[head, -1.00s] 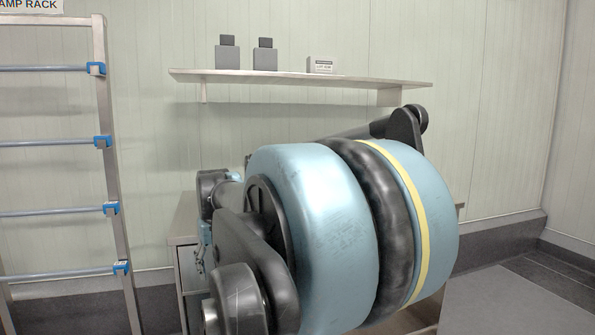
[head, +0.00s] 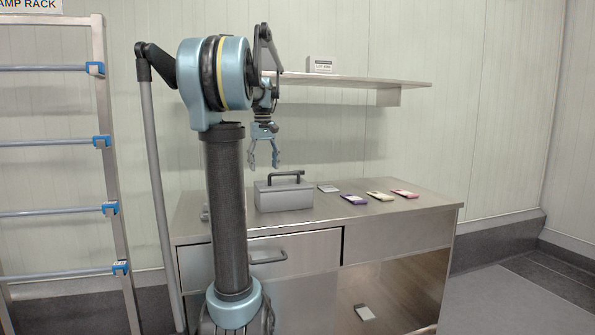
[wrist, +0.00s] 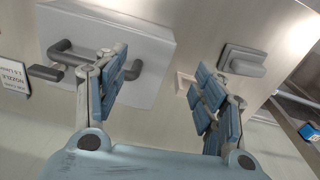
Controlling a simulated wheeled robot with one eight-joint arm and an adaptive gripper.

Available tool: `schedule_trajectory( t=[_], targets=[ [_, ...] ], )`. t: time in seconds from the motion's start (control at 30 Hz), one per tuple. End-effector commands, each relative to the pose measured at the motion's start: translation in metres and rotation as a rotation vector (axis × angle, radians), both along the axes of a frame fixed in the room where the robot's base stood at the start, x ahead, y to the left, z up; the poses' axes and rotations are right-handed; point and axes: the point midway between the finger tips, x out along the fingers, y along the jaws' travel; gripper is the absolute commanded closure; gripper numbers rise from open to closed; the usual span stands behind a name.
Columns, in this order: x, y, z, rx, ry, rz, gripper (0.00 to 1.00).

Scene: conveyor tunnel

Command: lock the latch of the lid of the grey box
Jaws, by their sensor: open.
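The grey box (head: 285,197) stands closed on the metal counter, with a dark bar handle (head: 286,176) on its lid. My gripper (head: 264,165) is open and empty above the box's left part, pointing down and apart from it. In the wrist view the box (wrist: 150,45) is at upper left, with my left finger in front of it and partly covering the handle (wrist: 62,48). A dark tab (wrist: 45,73) shows at the box's left edge there; it may be the latch. I cannot tell whether it is locked. My open gripper (wrist: 160,80) shows nothing between its fingers.
The counter (head: 400,215) carries a pale card (head: 328,188) and purple (head: 353,199), yellow (head: 380,196) and pink (head: 404,193) items right of the box. A grey block (wrist: 243,62) lies right of the box in the wrist view. A shelf (head: 350,82) is above; a drawer (head: 300,250) is below.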

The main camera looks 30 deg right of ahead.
Motion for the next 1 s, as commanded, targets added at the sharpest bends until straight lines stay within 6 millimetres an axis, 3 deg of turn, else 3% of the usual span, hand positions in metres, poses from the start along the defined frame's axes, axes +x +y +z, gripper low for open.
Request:
schedule_trajectory(
  t=[0.03, 0.3, 0.5, 0.77, 1.0],
  targets=[
    [0.008, -0.022, 0.007, 0.003, 0.005, -0.012, 0.37],
    [0.033, -0.119, 0.027, 0.018, 0.031, -0.050, 0.37],
    [0.038, -0.165, 0.032, 0.027, 0.042, -0.066, 0.37],
    [0.039, -0.178, 0.024, 0.029, 0.045, -0.069, 0.37],
    [0.039, -0.177, -0.009, 0.029, 0.044, -0.068, 0.37]
  ],
)
